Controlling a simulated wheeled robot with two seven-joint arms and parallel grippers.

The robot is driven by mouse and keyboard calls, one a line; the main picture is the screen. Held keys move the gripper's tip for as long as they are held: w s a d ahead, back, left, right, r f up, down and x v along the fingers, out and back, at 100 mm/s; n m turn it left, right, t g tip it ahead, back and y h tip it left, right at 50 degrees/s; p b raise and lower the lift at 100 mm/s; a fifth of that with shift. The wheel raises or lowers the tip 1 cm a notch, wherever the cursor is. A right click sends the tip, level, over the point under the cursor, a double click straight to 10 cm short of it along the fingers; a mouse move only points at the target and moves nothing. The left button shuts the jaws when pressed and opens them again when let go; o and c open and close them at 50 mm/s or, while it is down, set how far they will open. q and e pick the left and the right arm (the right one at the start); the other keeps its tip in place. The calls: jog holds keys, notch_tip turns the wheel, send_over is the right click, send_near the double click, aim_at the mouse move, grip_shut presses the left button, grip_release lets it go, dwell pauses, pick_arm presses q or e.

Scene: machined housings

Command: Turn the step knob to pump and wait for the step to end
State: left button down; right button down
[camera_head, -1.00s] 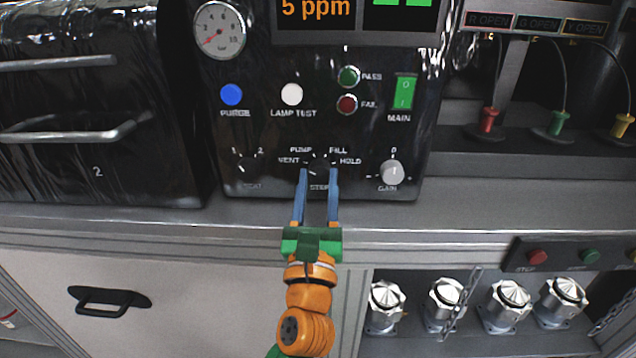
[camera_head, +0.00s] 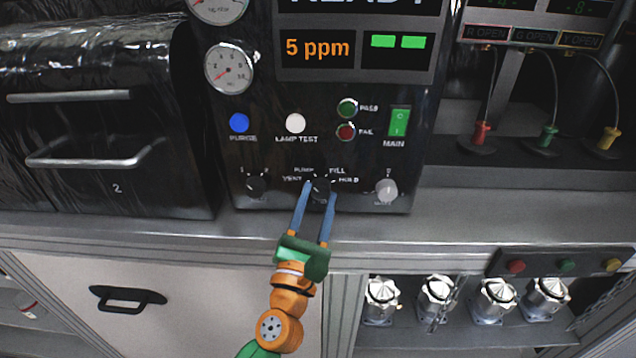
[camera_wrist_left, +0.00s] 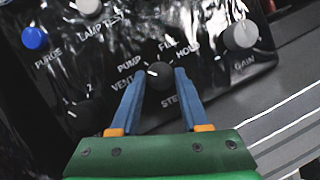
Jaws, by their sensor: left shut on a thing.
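The step knob (camera_head: 320,190) is a small dark knob low on the black panel, with VENT, PUMP, FILL and HOLD printed around it. My left gripper (camera_head: 319,188), with blue fingers, is shut on it, one finger at each side. In the left wrist view the knob (camera_wrist_left: 158,76) sits between the fingertips (camera_wrist_left: 160,76), and its short white mark appears to point left toward PUMP. The display (camera_head: 350,48) reads "5 ppm" beside green bars, under a cut-off line that looks like READY. My right gripper is not in view.
The gain knob (camera_head: 385,190) is right of the step knob, and another dark knob (camera_head: 257,186) is left. Above are the blue PURGE button (camera_head: 239,122), white LAMP TEST button (camera_head: 295,123) and green MAIN switch (camera_head: 399,122). A grey ledge (camera_head: 450,222) runs below.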

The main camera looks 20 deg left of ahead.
pick_arm(q)
jog(key=m+p, duration=0.1)
jog(key=m+h+p, duration=0.1)
jog(key=shift+r+m+g+h+p, duration=0.3)
jog(key=shift+p, duration=0.05)
jog(key=shift+a+f+m+h+p, duration=0.15)
jog(key=shift+m+h+p, duration=0.25)
jog(key=shift+m+p, duration=0.55)
jog(key=shift+c, duration=2)
grip_release()
